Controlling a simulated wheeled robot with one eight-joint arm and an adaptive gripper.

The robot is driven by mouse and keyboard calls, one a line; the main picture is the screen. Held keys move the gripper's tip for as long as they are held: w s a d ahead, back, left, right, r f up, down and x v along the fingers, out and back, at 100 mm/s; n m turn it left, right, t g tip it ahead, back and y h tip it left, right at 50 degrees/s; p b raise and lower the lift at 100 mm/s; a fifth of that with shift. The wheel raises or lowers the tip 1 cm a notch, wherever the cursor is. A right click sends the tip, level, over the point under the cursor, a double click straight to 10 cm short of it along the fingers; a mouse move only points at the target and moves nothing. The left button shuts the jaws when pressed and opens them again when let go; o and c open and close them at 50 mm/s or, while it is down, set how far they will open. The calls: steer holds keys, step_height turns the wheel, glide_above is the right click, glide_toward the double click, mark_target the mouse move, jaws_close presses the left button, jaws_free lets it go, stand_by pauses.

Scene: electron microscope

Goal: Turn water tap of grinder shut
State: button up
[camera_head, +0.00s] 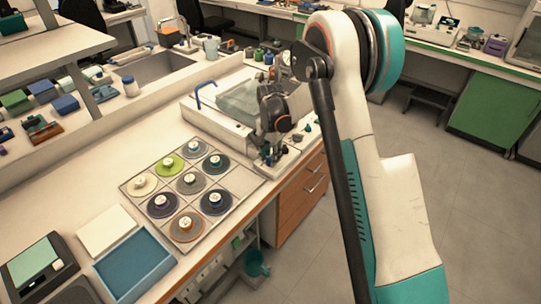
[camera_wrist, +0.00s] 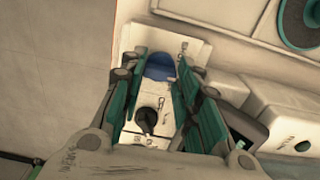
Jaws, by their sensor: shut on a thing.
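The grinder (camera_head: 222,104) is a pale machine with a clear cover and a bent blue pipe, standing on the bench in the head view. A blue knob (camera_wrist: 160,66), which looks like the water tap, sits on its white panel (camera_wrist: 133,77) in the wrist view. My gripper (camera_wrist: 160,70) has its two teal fingers on either side of this knob, shut on it. In the head view my gripper (camera_head: 268,150) is low at the grinder's front right corner, partly hidden by my arm. The tap's exact angle cannot be told.
A black knob (camera_wrist: 147,118) stands on the same panel, between the fingers further back. A tray of several round discs (camera_head: 143,183) lies left of the grinder. Drawers (camera_head: 302,192) are below the bench edge. Open floor (camera_head: 428,150) is to the right.

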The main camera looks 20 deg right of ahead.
steer(key=n, duration=0.4)
steer(key=shift+n, duration=0.3)
steer(key=n, duration=0.4)
stand_by(0.3)
steer(key=o, duration=1.1)
steer(key=shift+c, duration=0.2)
steer(key=shift+r, duration=0.1)
step_height(320, 180, up, 12)
